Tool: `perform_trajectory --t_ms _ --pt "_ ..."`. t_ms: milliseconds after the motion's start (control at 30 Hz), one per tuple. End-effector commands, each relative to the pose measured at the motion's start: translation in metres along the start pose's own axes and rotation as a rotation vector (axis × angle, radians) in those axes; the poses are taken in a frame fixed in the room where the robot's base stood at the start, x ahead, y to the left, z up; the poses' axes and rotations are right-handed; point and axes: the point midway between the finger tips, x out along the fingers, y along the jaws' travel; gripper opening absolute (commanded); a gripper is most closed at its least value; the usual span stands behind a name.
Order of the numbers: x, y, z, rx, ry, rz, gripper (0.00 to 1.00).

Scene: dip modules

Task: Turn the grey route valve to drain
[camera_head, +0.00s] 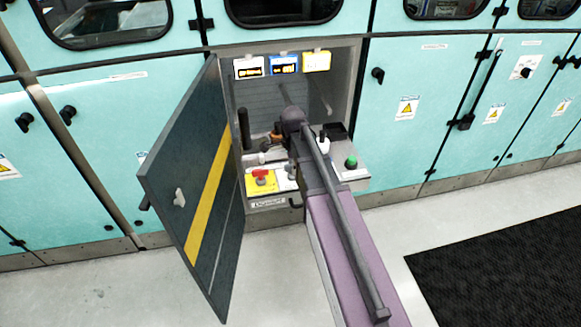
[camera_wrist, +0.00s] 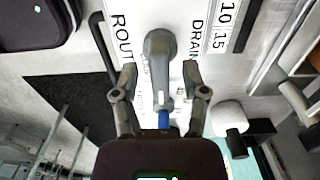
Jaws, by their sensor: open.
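The grey route valve (camera_wrist: 159,62) shows in the wrist view on a white panel. It has a rounded hub at the top and a lever running down the picture towards my gripper, with a blue part near its lower end. Panel lettering "ROUT", partly cut off, is left of it, and "DRAIN" is to its right. My gripper (camera_wrist: 160,74) is open, with one finger on each side of the lever. Gaps show between both fingers and the lever. In the head view my arm reaches into the open cabinet and hides the valve.
The dark cabinet door (camera_head: 200,190) with a yellow stripe stands open on the left. A red-handled valve on a yellow plate (camera_head: 262,187) and a green button (camera_head: 351,162) flank my arm. Three small displays hang above. A black mat (camera_head: 500,265) lies on the floor at right.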

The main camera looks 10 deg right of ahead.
Motion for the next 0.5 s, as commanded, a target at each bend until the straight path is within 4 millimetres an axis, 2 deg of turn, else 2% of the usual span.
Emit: perform_trajectory --t_ms 167,233,367,400,500 --pt "-0.0002 0.0 -0.0001 0.0 0.0 0.0 0.57" --pt "-0.0002 0.0 -0.0001 0.0 0.0 0.0 0.42" --pt "-0.0002 0.0 0.0 0.0 0.0 0.0 0.04" --pt "-0.0002 0.0 0.0 0.0 0.0 0.0 0.0" --pt "-0.0002 0.0001 0.0 0.0 0.0 0.0 0.0"
